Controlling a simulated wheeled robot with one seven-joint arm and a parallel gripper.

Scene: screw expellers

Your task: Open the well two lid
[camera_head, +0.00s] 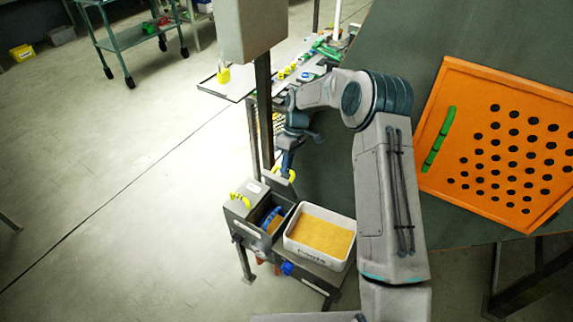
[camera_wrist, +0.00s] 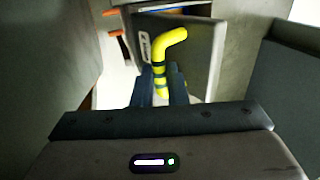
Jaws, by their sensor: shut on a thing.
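My gripper (camera_head: 287,163) is shut on a yellow handle (camera_head: 287,175) at the back of a grey machine. In the wrist view the curved yellow handle (camera_wrist: 167,52) stands between the fingers of my gripper (camera_wrist: 164,88). The handle belongs to a grey lid plate (camera_wrist: 199,48) with a pale label. In the head view this lid (camera_head: 276,184) looks raised and tilted behind an open well (camera_head: 262,207), with something blue and some yellow inside. A second lid (camera_head: 243,205) on the left, with its own yellow handle, lies shut. I cannot read which well is number two.
A white tray (camera_head: 290,238) of yellow grain sits right of the open well, close to my arm. An orange perforated board (camera_head: 460,150) lies on the dark surface at right. A grey post (camera_head: 264,110) stands just left of my gripper.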

